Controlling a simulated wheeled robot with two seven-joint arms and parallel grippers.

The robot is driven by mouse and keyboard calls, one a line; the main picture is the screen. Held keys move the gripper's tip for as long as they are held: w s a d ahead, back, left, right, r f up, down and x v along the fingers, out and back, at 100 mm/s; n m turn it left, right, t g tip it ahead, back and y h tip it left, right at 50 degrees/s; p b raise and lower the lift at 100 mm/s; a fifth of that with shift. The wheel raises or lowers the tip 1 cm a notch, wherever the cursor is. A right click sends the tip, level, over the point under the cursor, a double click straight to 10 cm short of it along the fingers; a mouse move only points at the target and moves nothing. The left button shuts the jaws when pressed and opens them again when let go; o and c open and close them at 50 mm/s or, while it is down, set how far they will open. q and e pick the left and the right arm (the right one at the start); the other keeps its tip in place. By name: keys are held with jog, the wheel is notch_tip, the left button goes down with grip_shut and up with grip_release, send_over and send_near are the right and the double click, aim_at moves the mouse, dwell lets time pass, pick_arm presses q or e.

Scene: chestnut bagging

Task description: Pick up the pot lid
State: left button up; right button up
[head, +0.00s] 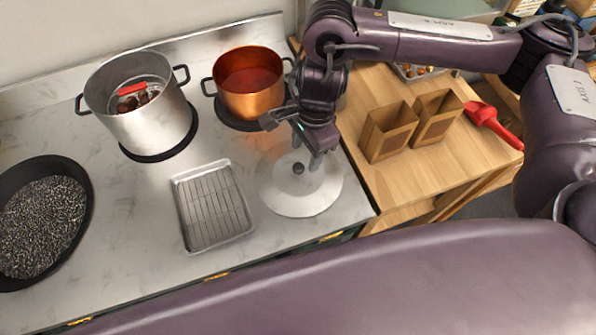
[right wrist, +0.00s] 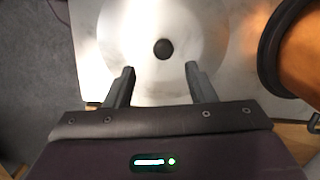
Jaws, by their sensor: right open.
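The pot lid (head: 290,197) is a pale metal disc with a dark round knob (head: 298,168), lying flat on the counter. My right gripper (head: 318,163) is above the lid, close to the knob. In the right wrist view the lid (right wrist: 205,30) and its knob (right wrist: 163,49) lie ahead of my right gripper (right wrist: 159,75). The two fingers are apart with nothing between them, and the knob is centred just beyond their tips. My left gripper is in neither view.
A steel pot (head: 150,120) with a red-handled item and a copper pot (head: 250,95) stand behind. A wire-racked tray (head: 178,190) lies left of the lid, a dark pan (head: 85,185) farther left. Two paper bags (head: 390,135) and a red scoop (head: 495,122) are on the wooden table (head: 465,160).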

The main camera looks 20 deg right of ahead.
aim_at(299, 166)
jog(key=shift+w+a+f, duration=0.1)
jog(key=shift+a+f, duration=0.15)
jog(key=shift+f, duration=0.65)
jog(key=shift+s+a+f, duration=0.1)
jog(key=shift+a+f, duration=0.1)
jog(key=shift+f, duration=0.65)
jog(key=shift+w+a+f, duration=0.1)
jog(key=shift+a+f, duration=0.15)
jog(key=shift+f, duration=0.65)
jog(key=shift+c, duration=0.3)
grip_shut()
